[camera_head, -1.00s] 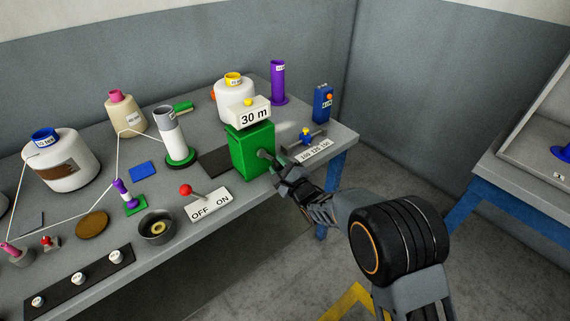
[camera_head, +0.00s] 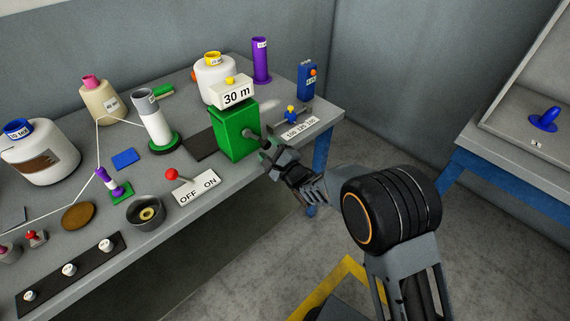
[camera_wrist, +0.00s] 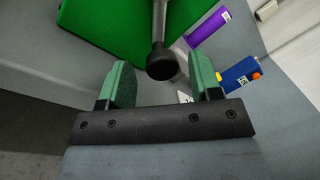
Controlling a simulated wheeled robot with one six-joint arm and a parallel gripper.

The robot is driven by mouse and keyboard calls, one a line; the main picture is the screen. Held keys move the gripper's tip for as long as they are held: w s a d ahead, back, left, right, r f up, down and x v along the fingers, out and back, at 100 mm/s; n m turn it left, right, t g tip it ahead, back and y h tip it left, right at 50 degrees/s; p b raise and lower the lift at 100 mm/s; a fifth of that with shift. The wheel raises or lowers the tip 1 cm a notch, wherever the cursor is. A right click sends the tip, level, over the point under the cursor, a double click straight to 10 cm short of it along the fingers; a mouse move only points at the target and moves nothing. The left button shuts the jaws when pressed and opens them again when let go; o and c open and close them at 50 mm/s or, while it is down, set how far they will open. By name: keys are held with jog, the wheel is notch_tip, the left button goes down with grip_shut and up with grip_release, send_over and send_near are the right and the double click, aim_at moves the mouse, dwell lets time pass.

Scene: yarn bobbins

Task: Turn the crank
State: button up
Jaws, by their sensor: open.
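The green box (camera_head: 233,132) stands near the right end of the grey table, with a white "30 m" sign on top. Its crank (camera_head: 250,133) sticks out from the side facing my arm. In the wrist view, the crank shows as a grey metal bar with a round black knob (camera_wrist: 161,63) at its end. My gripper (camera_wrist: 162,82) is open, its green-padded fingers apart on either side of the knob's line. The knob appears centred in the gap, with no visible contact; its depth between the fingers is hard to tell. In the head view, my gripper (camera_head: 268,153) is just right of the box.
A red-knobbed OFF/ON lever (camera_head: 171,175) stands left of my gripper. A small slider with a number label (camera_head: 299,129), a blue switch box (camera_head: 307,80) and a purple tube (camera_head: 261,60) are at the table's right end. Free floor lies in front of the table.

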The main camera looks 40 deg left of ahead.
jog(key=v, duration=1.1)
jog(key=shift+d+b, duration=0.3)
jog(key=shift+d, duration=0.05)
jog(key=shift+s, duration=0.1)
dwell(0.6)
